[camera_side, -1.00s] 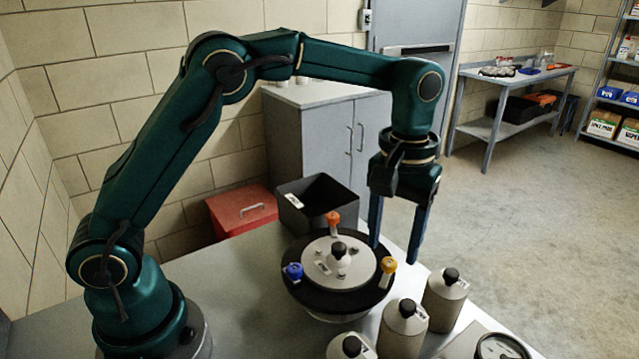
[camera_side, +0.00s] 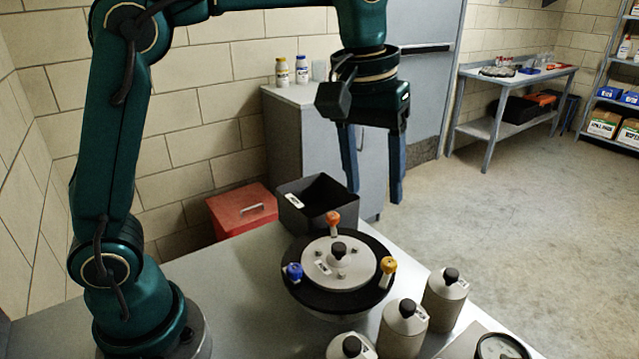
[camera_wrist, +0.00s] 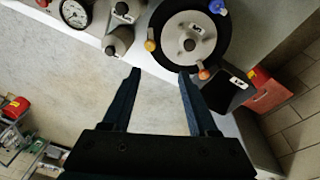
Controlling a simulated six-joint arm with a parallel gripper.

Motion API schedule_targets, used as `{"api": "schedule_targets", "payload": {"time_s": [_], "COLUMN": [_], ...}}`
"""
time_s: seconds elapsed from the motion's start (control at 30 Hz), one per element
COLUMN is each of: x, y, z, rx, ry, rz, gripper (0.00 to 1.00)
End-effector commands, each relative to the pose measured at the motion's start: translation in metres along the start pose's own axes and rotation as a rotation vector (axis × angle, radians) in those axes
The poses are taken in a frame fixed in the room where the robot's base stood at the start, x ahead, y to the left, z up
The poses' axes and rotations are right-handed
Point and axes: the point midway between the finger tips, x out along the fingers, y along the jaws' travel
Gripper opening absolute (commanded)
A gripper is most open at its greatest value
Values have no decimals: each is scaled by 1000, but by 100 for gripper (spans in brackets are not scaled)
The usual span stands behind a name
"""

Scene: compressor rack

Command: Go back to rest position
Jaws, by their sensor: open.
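My gripper (camera_side: 375,197) is open and empty, raised well above the worktable. In the side view its blue fingers point down, above and slightly right of the round black rack (camera_side: 296,282) with its pale round centre plate. The rack carries an orange knob (camera_side: 333,219), a yellow knob (camera_side: 388,266) and a blue knob (camera_side: 293,271). In the wrist view the open gripper (camera_wrist: 160,72) has nothing between its fingers, and the rack (camera_wrist: 165,52) shows beyond the fingertips.
Several grey bottles with black caps (camera_side: 445,293) and a gauge (camera_side: 500,346) stand at the table's front right. A black bin (camera_side: 300,208) and a red box (camera_side: 232,214) are behind the rack. A grey cabinet (camera_side: 285,130) is farther back. The air around the gripper looks clear.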

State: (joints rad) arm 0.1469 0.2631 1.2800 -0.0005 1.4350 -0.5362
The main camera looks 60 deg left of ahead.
Motion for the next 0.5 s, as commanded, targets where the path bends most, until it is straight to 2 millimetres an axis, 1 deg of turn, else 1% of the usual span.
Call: {"api": "schedule_targets", "payload": {"time_s": [0.03,0.1,0.23,0.37,0.5], "x": [-11,-21,-33,-35,-26], "y": [-9,-19,-38,-57,-76], "z": [6,15,35,57,82], "rx": [1,11,41,86,149], "ry": [27,61,125,189,256], "rz": [13,28,50,65,71], "gripper": [60,60,60,60,60]}}
